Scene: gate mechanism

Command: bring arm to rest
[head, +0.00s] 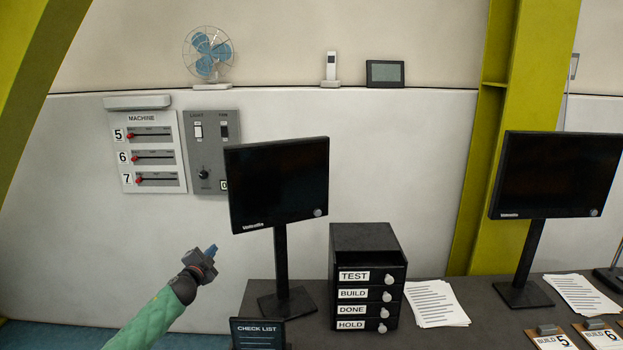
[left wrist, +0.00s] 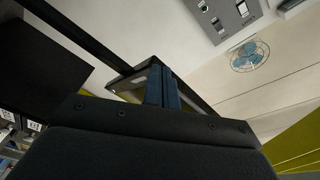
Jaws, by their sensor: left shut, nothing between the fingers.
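My left gripper (head: 211,250) is shut and empty, its blue fingers pointing up and to the right in the head view. It is in front of the white wall panel, left of the near monitor (head: 279,183) and below the machine panel (head: 151,152). In the left wrist view the blue fingers (left wrist: 162,88) lie together with nothing between them. My left arm comes in from the bottom left with a green sleeve. My right gripper is in neither view.
A desk (head: 462,335) carries the near monitor, a black drawer unit (head: 368,277), a checklist sign (head: 258,334), papers (head: 436,303) and a second monitor (head: 556,174). A grey switch panel (head: 212,150) is on the wall. A fan (head: 208,54) stands on the ledge above. The space left of the desk is clear.

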